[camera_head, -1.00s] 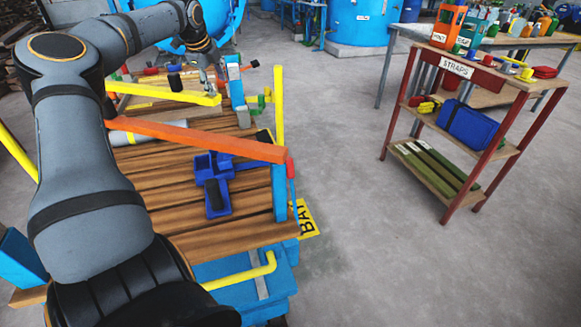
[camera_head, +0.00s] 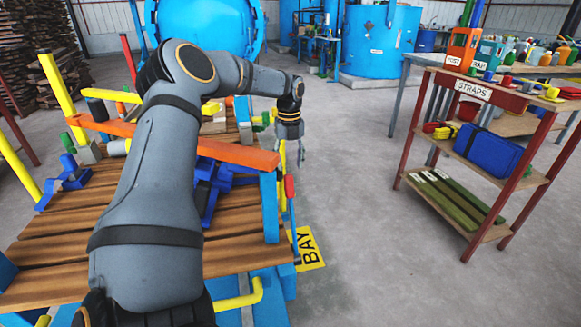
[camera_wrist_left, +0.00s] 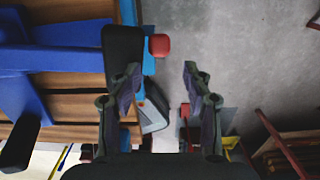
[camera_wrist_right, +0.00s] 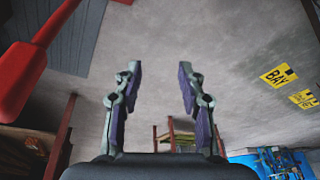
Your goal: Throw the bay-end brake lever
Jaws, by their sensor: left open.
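The brake lever at the bay end of the cart has a red grip (camera_head: 290,187) on a blue bar, standing upright beside the blue corner post. In the left wrist view its red grip (camera_wrist_left: 159,45) appears ahead of and between the line of the fingers, nearer the left finger. My left gripper (camera_head: 292,158) points down just above the red grip, apart from it as far as I can tell. It is open and empty. My right gripper (camera_wrist_right: 160,68) is open and empty over bare floor; it is out of the head view.
The plank-decked cart (camera_head: 70,250) carries an orange bar (camera_head: 240,153) and blue clamps, partly hidden by my left arm. A yellow BAY sign (camera_head: 307,248) lies on the floor. A strap shelf (camera_head: 474,90) stands at right. A red rod (camera_wrist_right: 22,80) shows in the right wrist view. Floor between is clear.

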